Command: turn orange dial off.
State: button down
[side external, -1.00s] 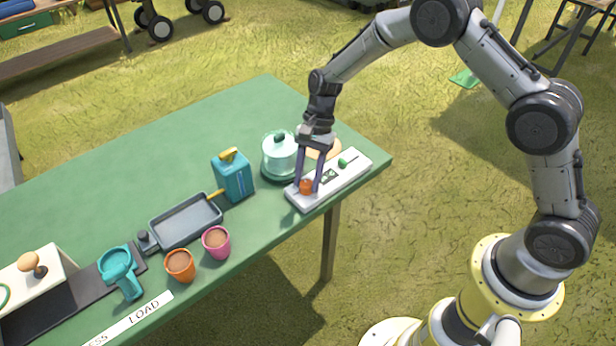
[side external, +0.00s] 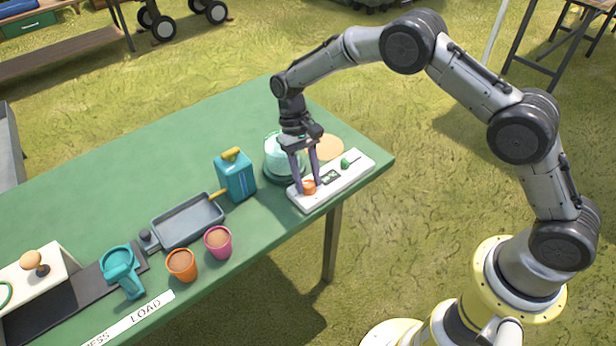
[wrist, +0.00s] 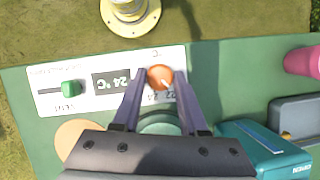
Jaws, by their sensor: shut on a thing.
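The orange dial (side external: 309,187) sits at the left end of a white control panel (side external: 300,202) near the table's front right edge. In the wrist view the dial (wrist: 160,77) is a round knob between my fingertips. My gripper (side external: 307,186) points down over it, shut on the dial, with one purple finger on each side. The dial's markings are partly hidden by my fingers.
A glass-domed teal dish (side external: 281,160) stands close behind the panel. A teal can (side external: 236,177), a grey tray (side external: 186,222), a pink pot (side external: 218,243) and an orange pot (side external: 182,265) stand to the left. The table's back middle is clear.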

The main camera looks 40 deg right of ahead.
jog(key=n+h, duration=0.1)
jog(key=n, duration=0.2)
jog(key=n+h, duration=0.1)
jog(key=n, duration=0.2)
jog(key=shift+a+n+h, duration=0.15)
jog(key=shift+n+h, duration=0.25)
dwell(0.4)
jog(key=shift+c, duration=2.2)
grip_release()
jog(key=shift+r, duration=0.1)
jog(key=v, duration=1.3)
jog(key=shift+r, duration=0.35)
